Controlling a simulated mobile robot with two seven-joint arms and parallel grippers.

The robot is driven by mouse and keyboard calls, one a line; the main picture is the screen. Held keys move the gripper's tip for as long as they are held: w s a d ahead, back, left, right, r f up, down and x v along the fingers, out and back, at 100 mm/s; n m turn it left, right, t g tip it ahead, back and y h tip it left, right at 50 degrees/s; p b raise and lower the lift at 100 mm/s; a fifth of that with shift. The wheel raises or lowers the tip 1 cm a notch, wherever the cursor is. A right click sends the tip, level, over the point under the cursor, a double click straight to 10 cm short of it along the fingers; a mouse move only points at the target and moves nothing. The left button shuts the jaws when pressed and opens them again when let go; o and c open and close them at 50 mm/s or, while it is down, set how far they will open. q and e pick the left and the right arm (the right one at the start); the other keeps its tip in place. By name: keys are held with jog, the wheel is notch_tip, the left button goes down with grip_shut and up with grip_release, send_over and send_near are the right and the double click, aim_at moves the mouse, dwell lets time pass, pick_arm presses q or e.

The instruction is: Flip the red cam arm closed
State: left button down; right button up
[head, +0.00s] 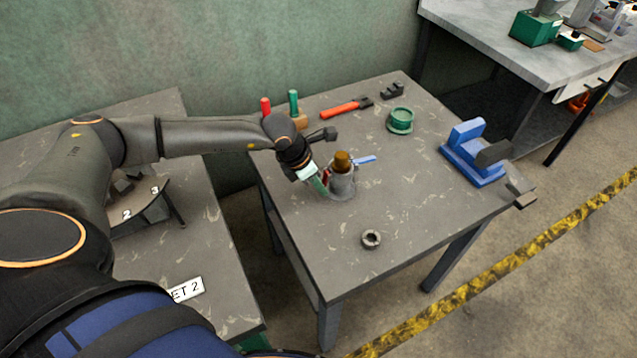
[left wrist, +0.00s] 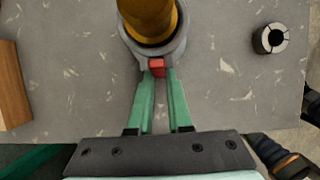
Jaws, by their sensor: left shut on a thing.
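A grey cam coupling (head: 342,184) stands upright on the middle table with a brass-coloured plug (head: 342,160) in its top. The coupling's red cam arm (head: 327,175) is on its left side, and a blue cam arm (head: 363,160) sticks out to the right. In the left wrist view the red cam arm (left wrist: 157,67) shows as a short red block against the coupling, below the brass plug (left wrist: 150,18). My left gripper (head: 323,182) has its green fingers on either side of the red arm and is shut on it. My right gripper is out of view.
A dark ring (head: 371,239) lies in front of the coupling. A green ring part (head: 400,120), a red-handled tool (head: 345,108) and a blue vise (head: 473,155) stand farther back. Red and green handles stand in a wooden block (head: 300,121). The table's front left is clear.

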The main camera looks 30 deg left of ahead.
pick_arm(q)
jog(key=shift+w+f+t+b, duration=0.1)
jog(key=shift+f+t+b, duration=0.3)
jog(key=shift+b, duration=0.7)
jog(key=shift+r+h, duration=0.1)
jog(key=shift+h, duration=0.2)
jog(key=shift+r+t, duration=0.2)
jog(key=shift+t, duration=0.1)
jog(key=c, duration=0.8)
grip_release()
jog(key=shift+w+d, duration=0.1)
jog(key=shift+c, duration=0.2)
jog(key=b+v, duration=0.1)
jog(key=v, duration=1.1)
jog(key=shift+r, duration=0.25)
